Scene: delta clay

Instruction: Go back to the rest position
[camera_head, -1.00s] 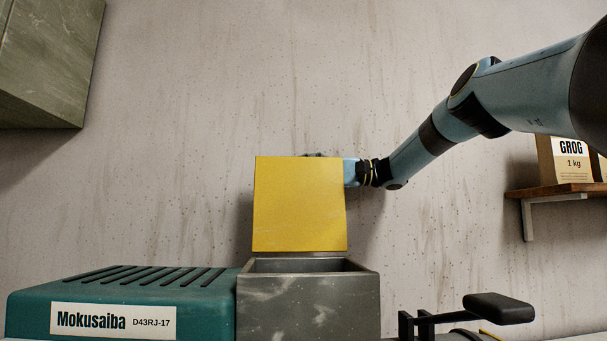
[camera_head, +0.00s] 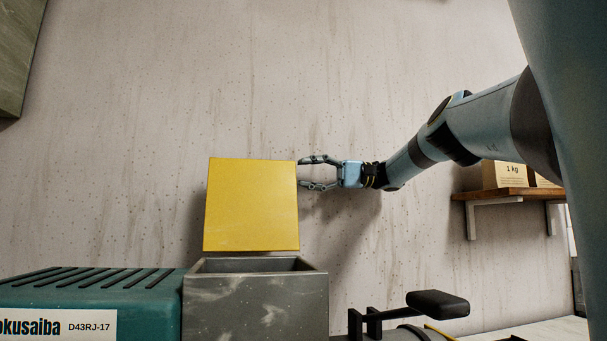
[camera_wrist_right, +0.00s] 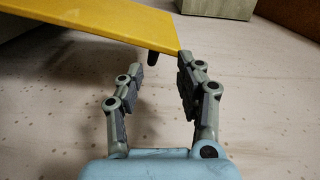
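My right gripper (camera_head: 304,173) is open and empty at the right edge of a square yellow panel (camera_head: 252,205) in the head view. The panel stands upright over a grey open-topped box (camera_head: 256,305). In the right wrist view the gripper's two fingers (camera_wrist_right: 158,80) are spread apart, with bare wall between them. The yellow panel (camera_wrist_right: 105,22) crosses the upper left there, close to the fingertips; I cannot tell whether they touch it. My left gripper is not in view.
A teal machine (camera_head: 100,295) with a slatted top stands left of the box. A black-handled device (camera_head: 437,303) is at the right. A wooden shelf (camera_head: 500,195) with packages (camera_head: 503,175) is on the right wall. A greenish cabinet (camera_head: 18,60) hangs upper left. The wall's middle is clear.

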